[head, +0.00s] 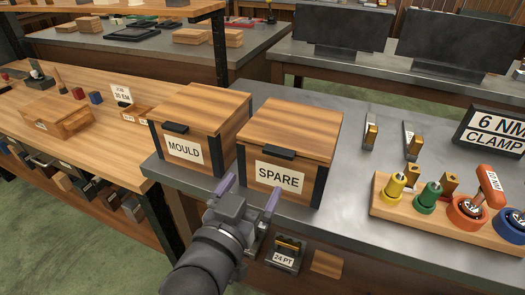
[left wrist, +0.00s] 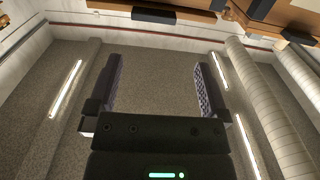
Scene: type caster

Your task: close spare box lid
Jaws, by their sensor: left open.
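The SPARE box (head: 278,178) is a wooden box with black corner strips and a white label, standing on the grey bench. Its wooden lid (head: 292,125) lies over the top, with a dark handle (head: 278,152) at the front edge; I see no clear gap beneath it. My left gripper (head: 250,189) is open and empty, with its two purple fingers pointing up in front of the box's lower left front. In the left wrist view the open fingers (left wrist: 158,85) have nothing between them. My right gripper is not in view.
The MOULD box (head: 187,152) stands close to the left of the SPARE box. To the right are a wooden rack (head: 400,208) with coloured tools, upright metal pieces (head: 370,132) and a 6 NM CLAMP sign (head: 492,130). Bare bench lies between the box and rack.

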